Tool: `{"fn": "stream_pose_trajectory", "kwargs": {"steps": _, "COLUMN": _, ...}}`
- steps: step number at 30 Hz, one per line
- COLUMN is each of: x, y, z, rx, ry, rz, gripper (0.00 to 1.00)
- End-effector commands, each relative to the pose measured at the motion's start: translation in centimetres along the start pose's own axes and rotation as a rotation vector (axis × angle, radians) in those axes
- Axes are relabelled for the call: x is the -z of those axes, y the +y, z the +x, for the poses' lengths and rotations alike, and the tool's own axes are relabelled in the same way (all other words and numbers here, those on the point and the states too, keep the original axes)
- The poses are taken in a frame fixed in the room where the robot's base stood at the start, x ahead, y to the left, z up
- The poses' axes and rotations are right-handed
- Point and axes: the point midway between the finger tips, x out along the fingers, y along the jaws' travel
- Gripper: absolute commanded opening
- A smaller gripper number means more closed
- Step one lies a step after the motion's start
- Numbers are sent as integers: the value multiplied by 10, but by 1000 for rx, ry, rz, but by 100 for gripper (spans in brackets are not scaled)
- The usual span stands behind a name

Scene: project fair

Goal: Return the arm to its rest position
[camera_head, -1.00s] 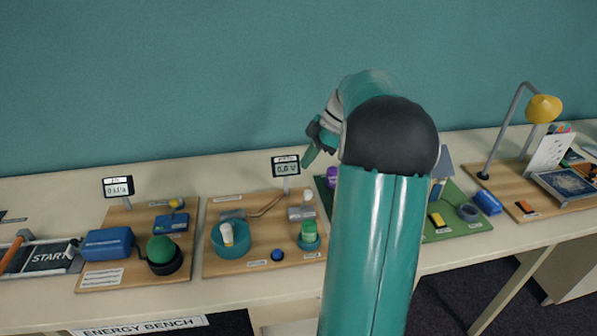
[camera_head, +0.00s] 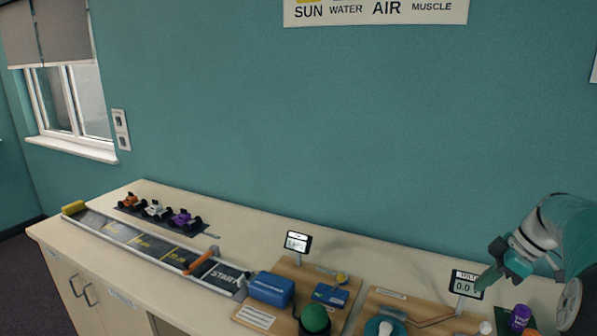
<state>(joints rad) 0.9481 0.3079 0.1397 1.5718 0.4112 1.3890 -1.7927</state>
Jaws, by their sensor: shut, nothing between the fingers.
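My arm comes in at the right edge of the head view, with its teal and white links partly cut off by the frame. My gripper (camera_head: 491,272) is at the end of it, pointing down and to the left. Its fingers look shut and hold nothing. The fingertips are in front of or close beside the small display reading 0.0 (camera_head: 466,284); I cannot tell whether they touch it. A purple cup-like thing (camera_head: 519,318) stands below the gripper.
The bench carries a ramp track marked START (camera_head: 140,242), several toy cars (camera_head: 156,210), and a wooden board with a blue box (camera_head: 271,289), a green dome (camera_head: 314,318) and another display (camera_head: 297,241). A window (camera_head: 75,105) is at left.

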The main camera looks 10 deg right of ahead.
Motion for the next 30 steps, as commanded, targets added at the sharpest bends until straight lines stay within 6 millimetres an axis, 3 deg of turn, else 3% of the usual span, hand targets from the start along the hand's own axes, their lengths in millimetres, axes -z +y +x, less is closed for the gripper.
{"fn": "stream_pose_trajectory", "kwargs": {"steps": 1, "x": 24, "y": -15, "z": 2, "rx": -7, "ry": -33, "rz": 24, "gripper": 0}}
{"fn": "stream_pose_trajectory", "kwargs": {"steps": 6, "x": 85, "y": -71, "z": 14, "rx": -65, "ry": -135, "rz": 175, "gripper": 0}}
{"fn": "stream_pose_trajectory", "kwargs": {"steps": 12, "x": 131, "y": -145, "z": 28, "rx": -180, "ry": -192, "rz": 341, "gripper": 0}}
{"fn": "stream_pose_trajectory", "kwargs": {"steps": 18, "x": 152, "y": -218, "z": 42, "rx": -306, "ry": -167, "rz": 495, "gripper": 0}}
{"fn": "stream_pose_trajectory", "kwargs": {"steps": 24, "x": 152, "y": -282, "z": 60, "rx": -404, "ry": -66, "rz": 641, "gripper": 0}}
{"fn": "stream_pose_trajectory", "kwargs": {"steps": 30, "x": 144, "y": -318, "z": 74, "rx": -439, "ry": 33, "rz": 745, "gripper": 0}}
